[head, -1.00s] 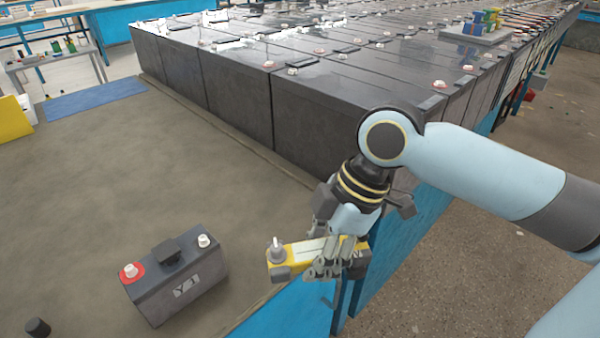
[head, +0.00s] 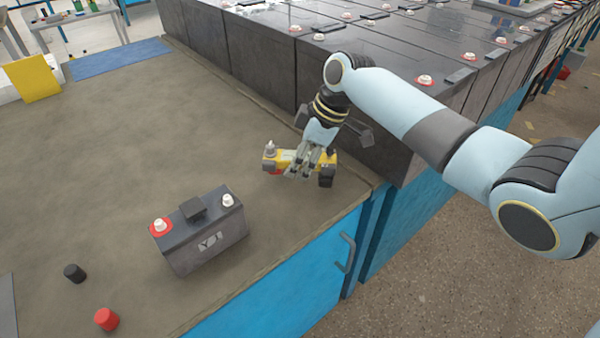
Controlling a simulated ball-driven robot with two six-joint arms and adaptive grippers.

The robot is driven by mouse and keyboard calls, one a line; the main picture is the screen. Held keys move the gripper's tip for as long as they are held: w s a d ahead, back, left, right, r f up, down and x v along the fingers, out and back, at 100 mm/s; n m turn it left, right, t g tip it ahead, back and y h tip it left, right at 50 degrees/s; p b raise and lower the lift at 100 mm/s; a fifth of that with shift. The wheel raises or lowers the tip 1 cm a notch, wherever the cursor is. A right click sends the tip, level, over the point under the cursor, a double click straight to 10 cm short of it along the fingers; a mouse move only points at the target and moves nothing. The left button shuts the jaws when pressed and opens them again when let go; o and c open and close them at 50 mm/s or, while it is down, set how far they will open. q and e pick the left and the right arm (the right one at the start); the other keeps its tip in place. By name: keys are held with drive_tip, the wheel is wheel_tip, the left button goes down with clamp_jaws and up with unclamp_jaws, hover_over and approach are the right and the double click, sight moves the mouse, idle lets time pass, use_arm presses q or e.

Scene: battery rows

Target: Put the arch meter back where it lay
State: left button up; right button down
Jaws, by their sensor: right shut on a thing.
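The arch meter (head: 272,158) is a yellow tool with a grey knob at its left end and a dark right end. My right gripper (head: 306,163) is shut on its middle, and the fingers hide part of it. It is over the right part of the brown bench top (head: 120,160), near the row of large dark batteries. I cannot tell whether the meter touches the bench. My left gripper is not in view.
A single dark battery (head: 205,235) with a red-ringed post stands left of and nearer than the gripper. A black cap (head: 74,273) and a red cap (head: 106,319) lie on the bench. A blue mat (head: 120,58) lies at the back left. Bench top between is clear.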

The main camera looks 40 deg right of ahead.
wheel_tip(320, 180, down, 3)
idle(0.3)
drive_tip(key=c, duration=0.9)
unclamp_jaws()
drive_tip(key=shift+f, duration=0.1)
drive_tip(key=shift+o, duration=0.2)
drive_tip(key=p+v, duration=0.1)
drive_tip(key=v, duration=1.1)
drive_tip(key=shift+a, duration=0.1)
